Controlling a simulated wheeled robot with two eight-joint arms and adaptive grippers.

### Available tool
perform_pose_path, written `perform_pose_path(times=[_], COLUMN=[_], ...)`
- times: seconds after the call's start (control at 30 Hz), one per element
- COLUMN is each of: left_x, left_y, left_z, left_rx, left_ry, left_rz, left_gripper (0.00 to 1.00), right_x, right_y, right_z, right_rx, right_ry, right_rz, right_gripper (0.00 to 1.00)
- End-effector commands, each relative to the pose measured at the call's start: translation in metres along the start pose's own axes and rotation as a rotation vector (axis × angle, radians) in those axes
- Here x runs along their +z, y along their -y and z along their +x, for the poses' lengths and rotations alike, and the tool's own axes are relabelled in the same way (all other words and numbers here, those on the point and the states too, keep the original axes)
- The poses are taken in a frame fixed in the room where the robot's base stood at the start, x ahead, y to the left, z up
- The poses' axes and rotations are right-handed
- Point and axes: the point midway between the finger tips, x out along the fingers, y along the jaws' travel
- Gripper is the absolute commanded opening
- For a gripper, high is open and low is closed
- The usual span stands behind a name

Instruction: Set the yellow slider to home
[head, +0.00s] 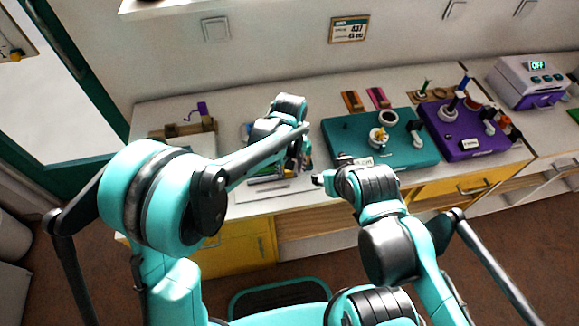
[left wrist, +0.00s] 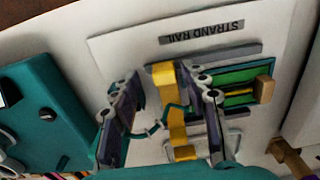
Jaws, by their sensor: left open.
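The strand rail board (left wrist: 115,47) lies under my left gripper, its label upside down in the left wrist view. A yellow bar-like piece (left wrist: 165,76), apparently the yellow slider, lies across its grey rails. My left gripper (left wrist: 162,82) is open, with one finger on each side of the yellow piece; whether they touch it I cannot tell. A thin teal strand (left wrist: 155,127) crosses the gap between the fingers. In the head view the left gripper (head: 303,150) hides much of the board (head: 285,190). My right gripper (head: 320,180) is just right of the board, its jaws unclear.
A teal board (head: 340,130) with a cup and pegs stands to the right, then a purple board (head: 455,140) and a white device (head: 520,85) reading OFF. A tan block (left wrist: 264,90) sits at the strand rail's end. A tan-and-purple fixture (head: 195,130) stands left.

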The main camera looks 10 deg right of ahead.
Motion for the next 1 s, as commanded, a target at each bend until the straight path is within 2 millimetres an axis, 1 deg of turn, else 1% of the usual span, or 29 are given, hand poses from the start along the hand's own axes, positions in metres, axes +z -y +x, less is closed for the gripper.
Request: perform_pose_path(times=[0.07, 0.17, 0.27, 0.5, 0.6, 0.7, 0.83, 1.0], left_x=[0.0, 0.0, 0.0, 0.0, 0.0, 0.0, 0.0, 0.0], left_y=[0.0, 0.001, 0.0, -0.001, -0.001, -0.001, -0.001, -0.001], left_z=[-0.002, -0.01, -0.027, -0.08, -0.098, -0.11, -0.119, -0.12], left_rx=[-0.001, -0.001, -0.001, 0.0, 0.0, 0.0, 0.0, 0.0], left_ry=[0.0, 0.0, 0.0, 0.0, 0.0, 0.0, 0.0, 0.0], left_rz=[0.0, 0.0, 0.0, 0.0, 0.001, 0.001, 0.001, 0.001], left_gripper=[0.45, 0.45, 0.45, 0.45, 0.45, 0.45, 0.45, 0.45], right_x=[0.0, 0.0, 0.0, 0.0, 0.0, 0.0, 0.0, 0.0], right_y=[0.0, 0.0, 0.0, 0.0, 0.0, 0.0, 0.0, 0.0], right_z=[0.0, 0.0, 0.0, 0.0, 0.0, 0.0, 0.0, 0.0], right_rx=[0.0, 0.0, 0.0, 0.0, 0.0, 0.0, 0.0, 0.0], right_ry=[0.0, 0.0, 0.0, 0.0, 0.0, 0.0, 0.0, 0.0], right_rz=[0.0, 0.0, 0.0, 0.0, 0.0, 0.0, 0.0, 0.0], right_gripper=[0.45, 0.45, 0.45, 0.45, 0.45, 0.45, 0.45, 0.45])
